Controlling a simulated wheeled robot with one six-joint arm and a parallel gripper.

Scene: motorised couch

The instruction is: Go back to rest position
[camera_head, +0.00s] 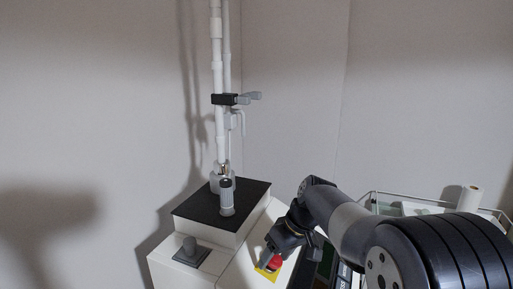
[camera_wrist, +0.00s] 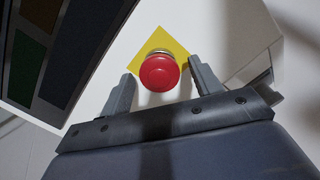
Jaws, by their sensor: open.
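My gripper (camera_wrist: 160,98) is open and empty in the wrist view, with its two fingers spread to either side of a red push button (camera_wrist: 160,72). The button sits on a yellow square plate (camera_wrist: 167,38) on a white console. I cannot tell whether the fingers touch anything. In the head view my arm reaches from the lower right, and my gripper (camera_head: 272,252) is close above the red button (camera_head: 274,262), partly covering it and the yellow plate.
A dark panel (camera_wrist: 47,50) with coloured keys lies beside the button. A railed tray (camera_head: 415,202) stands at right. Walls are behind.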

